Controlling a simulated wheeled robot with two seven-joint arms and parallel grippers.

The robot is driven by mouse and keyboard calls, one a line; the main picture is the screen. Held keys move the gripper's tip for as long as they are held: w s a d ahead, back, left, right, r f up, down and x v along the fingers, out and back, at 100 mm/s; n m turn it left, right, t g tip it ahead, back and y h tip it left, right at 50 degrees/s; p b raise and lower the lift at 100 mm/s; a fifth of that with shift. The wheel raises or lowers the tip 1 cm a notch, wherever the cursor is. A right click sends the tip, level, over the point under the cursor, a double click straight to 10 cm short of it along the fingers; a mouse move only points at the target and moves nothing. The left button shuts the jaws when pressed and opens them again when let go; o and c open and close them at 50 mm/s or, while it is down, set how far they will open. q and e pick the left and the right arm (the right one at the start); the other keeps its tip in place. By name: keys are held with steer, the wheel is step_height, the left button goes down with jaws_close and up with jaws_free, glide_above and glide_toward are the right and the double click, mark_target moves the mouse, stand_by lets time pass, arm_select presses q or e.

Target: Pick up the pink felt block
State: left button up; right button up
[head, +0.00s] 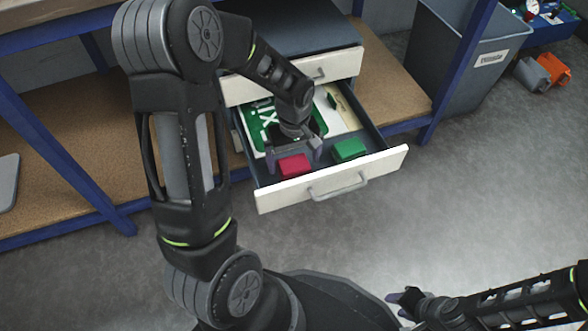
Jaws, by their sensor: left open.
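The pink felt block (294,166) lies in the open drawer (333,190), near its front left corner. My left gripper (293,158) reaches down into the drawer right above and behind the block. Its jaws are open, with a finger toward either side of the block. I cannot tell whether they touch it. The block's back edge is partly hidden by the gripper. My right gripper (405,298) is low at the bottom right, over the floor and away from the drawer. Its jaws are too small and dark to read.
A green block (349,150) lies right of the pink one in the drawer. A green sign with white lettering (262,126) lies behind. Blue shelf posts (456,75) flank the drawer unit. A grey bin (458,55) stands at right. The floor in front is clear.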

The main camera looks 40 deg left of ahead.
mark_target(294, 163)
arm_select(q)
step_height(294, 163, down, 3)
steer(key=shift+r+b, duration=0.1)
steer(key=shift+b, duration=0.3)
arm_select(e)
steer(key=shift+w+f, duration=0.1)
steer(key=shift+f, duration=0.7)
arm_select(q)
steer(key=c, duration=1.5)
steer(key=shift+o, duration=0.2)
